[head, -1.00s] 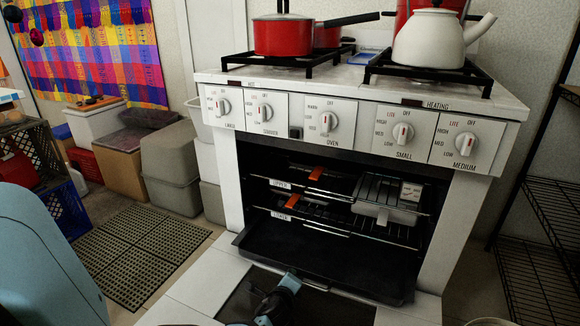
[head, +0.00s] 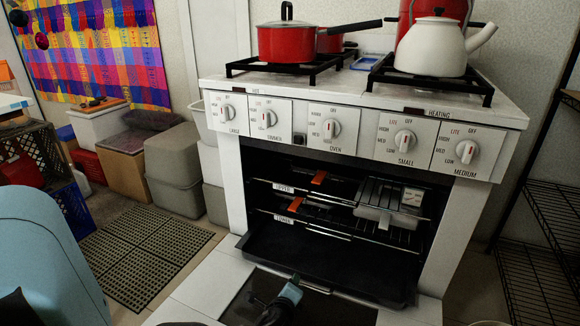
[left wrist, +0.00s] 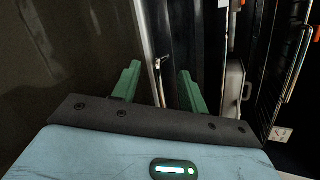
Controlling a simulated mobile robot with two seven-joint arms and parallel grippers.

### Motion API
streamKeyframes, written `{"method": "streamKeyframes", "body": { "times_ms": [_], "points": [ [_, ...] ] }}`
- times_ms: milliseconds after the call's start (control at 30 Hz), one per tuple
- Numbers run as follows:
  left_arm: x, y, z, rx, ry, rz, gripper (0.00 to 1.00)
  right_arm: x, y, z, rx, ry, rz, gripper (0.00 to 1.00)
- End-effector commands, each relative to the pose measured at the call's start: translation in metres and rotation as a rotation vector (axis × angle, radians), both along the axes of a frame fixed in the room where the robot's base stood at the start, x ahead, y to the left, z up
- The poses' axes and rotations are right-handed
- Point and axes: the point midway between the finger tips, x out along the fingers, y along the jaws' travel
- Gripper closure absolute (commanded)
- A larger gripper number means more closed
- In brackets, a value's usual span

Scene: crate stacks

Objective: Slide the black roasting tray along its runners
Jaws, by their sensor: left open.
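The black roasting tray (head: 330,264) lies low in the oven, partly out past the front opening, above the lowered door. My left gripper (head: 291,291) is just in front of and below the tray's front edge, over the dark glass of the door. In the left wrist view, the green fingers of my left gripper (left wrist: 158,78) are apart, with a thin metal rod showing beyond the gap. I see nothing held between them. I cannot tell whether the fingers touch anything. My right gripper is not in view.
Two wire racks with orange-red tags, labelled UPPER and LOWER, sit above the tray; a grey lidded pan (head: 378,200) is on them. The open oven door (head: 205,287) juts out in front. Pots and a white kettle (head: 435,47) stand on the stove. A black wire shelf (head: 545,210) is at right.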

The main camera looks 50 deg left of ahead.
Motion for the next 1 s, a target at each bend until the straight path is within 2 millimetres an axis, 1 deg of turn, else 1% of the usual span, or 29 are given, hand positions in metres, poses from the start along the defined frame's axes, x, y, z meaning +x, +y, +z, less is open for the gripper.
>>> {"method": "streamKeyframes", "body": {
  "times_ms": [33, 100, 300, 1000],
  "points": [
    [-0.006, -0.006, 0.007, -0.001, -0.001, -0.001, 0.57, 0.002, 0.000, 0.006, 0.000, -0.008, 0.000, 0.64],
    [-0.013, -0.012, 0.011, -0.001, -0.002, 0.000, 0.57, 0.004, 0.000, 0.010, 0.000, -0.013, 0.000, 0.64],
    [-0.026, -0.023, 0.017, -0.001, 0.000, 0.001, 0.57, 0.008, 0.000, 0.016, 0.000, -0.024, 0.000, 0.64],
    [-0.028, -0.025, 0.017, -0.001, 0.000, 0.001, 0.57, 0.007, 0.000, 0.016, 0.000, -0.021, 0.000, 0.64]
  ]
}}
